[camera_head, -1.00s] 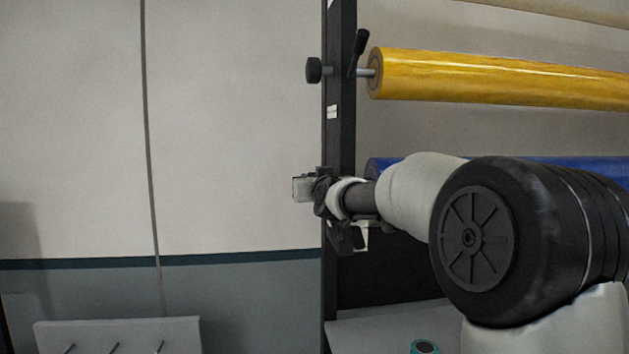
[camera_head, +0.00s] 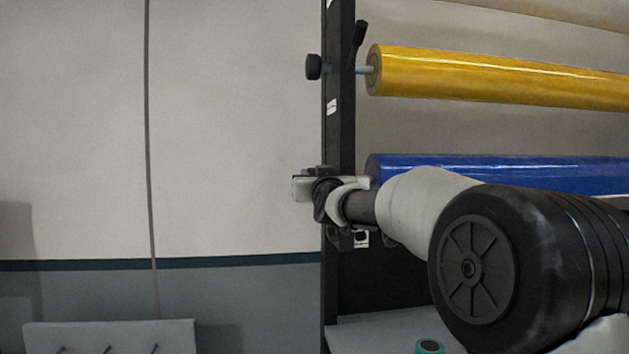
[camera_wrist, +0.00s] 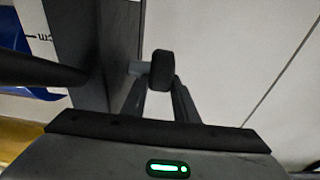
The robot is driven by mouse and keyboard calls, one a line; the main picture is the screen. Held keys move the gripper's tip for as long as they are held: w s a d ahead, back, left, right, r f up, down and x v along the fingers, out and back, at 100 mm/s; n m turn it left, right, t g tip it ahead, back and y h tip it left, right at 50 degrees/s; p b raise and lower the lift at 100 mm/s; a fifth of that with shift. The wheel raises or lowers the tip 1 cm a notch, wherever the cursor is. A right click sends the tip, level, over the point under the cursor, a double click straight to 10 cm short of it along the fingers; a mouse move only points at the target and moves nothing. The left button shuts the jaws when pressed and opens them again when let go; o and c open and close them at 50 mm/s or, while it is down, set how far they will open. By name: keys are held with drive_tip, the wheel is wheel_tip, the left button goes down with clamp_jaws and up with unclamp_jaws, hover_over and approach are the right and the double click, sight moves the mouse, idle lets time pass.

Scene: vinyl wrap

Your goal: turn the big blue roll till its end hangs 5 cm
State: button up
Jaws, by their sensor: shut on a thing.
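The big blue roll (camera_head: 500,172) lies level on the rack at the right, partly behind my arm. My gripper (camera_head: 322,197) is at the outer side of the dark post, by the roll's left end. In the wrist view my gripper (camera_wrist: 161,84) has its two fingers closed on a dark knob (camera_wrist: 162,66). A short grey shaft (camera_wrist: 138,68) joins the knob to the post. Blue film (camera_wrist: 40,93) shows at the left of the wrist view, beside a white scale marked "cm" (camera_wrist: 38,35). The hanging length cannot be read.
A yellow roll (camera_head: 490,78) hangs above the blue one, with its own knob (camera_head: 313,67) and lever (camera_head: 359,35). The dark rack post (camera_head: 341,130) stands close to my gripper. A small teal-edged ring (camera_head: 430,346) lies on the pale surface below.

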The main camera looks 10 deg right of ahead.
drive_tip(key=o, duration=0.8)
drive_tip(key=shift+f, duration=0.1)
drive_tip(key=shift+s+f+b, duration=0.15)
drive_tip(key=shift+s+b, duration=0.25)
drive_tip(key=shift+b, duration=0.35)
drive_tip(key=s+b, duration=0.5)
drive_tip(key=s+f+b, duration=0.1)
drive_tip(key=s+b, duration=1)
drive_tip(key=b, duration=0.1)
drive_tip(key=shift+s+f, duration=0.25)
drive_tip(key=shift+f, duration=0.15)
